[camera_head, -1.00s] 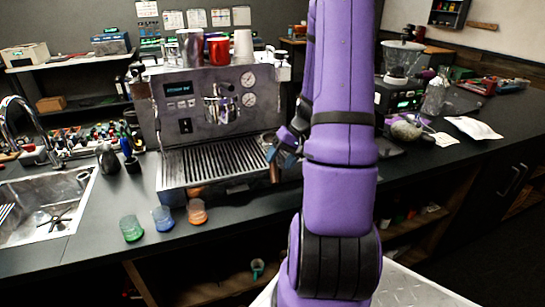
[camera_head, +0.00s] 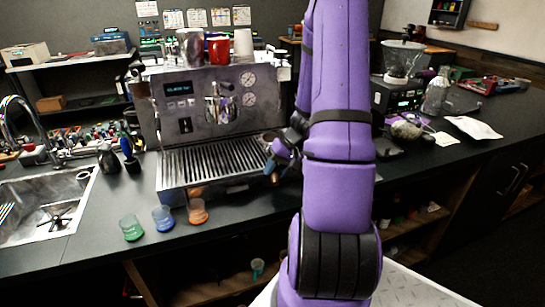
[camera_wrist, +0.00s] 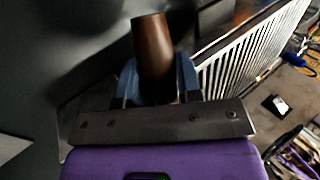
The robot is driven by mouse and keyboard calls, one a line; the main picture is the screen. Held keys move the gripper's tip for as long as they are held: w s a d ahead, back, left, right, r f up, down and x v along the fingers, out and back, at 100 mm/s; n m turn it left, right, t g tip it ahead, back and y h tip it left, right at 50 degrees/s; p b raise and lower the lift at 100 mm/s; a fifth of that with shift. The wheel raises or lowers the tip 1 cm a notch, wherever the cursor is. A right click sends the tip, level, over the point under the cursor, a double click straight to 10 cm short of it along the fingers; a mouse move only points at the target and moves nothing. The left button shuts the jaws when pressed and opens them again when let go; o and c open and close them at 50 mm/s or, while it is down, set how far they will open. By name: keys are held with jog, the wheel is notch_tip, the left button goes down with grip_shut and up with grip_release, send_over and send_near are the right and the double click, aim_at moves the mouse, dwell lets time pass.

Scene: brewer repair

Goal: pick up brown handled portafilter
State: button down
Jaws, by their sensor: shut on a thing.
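The brown handle of the portafilter (camera_wrist: 152,45) stands between the two blue fingers of my gripper (camera_wrist: 157,80) in the wrist view. The fingers are shut on it. In the head view my gripper (camera_head: 272,166) is at the right front edge of the espresso machine's drip tray (camera_head: 215,160), and a small part of the brown handle (camera_head: 275,178) shows below it. The portafilter's metal head is hard to make out, mostly hidden by my gripper and arm.
The espresso machine (camera_head: 205,105) stands behind, with cups on top. A sink (camera_head: 45,205) is at the left. A grinder (camera_head: 402,75) and a white packet (camera_head: 474,127) are at the right.

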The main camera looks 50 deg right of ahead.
notch_tip(320, 180, up, 10)
jog(key=shift+r, duration=0.1)
dwell(0.6)
jog(key=c, duration=1.4)
grip_release()
grip_shut()
jog(key=shift+s, duration=0.1)
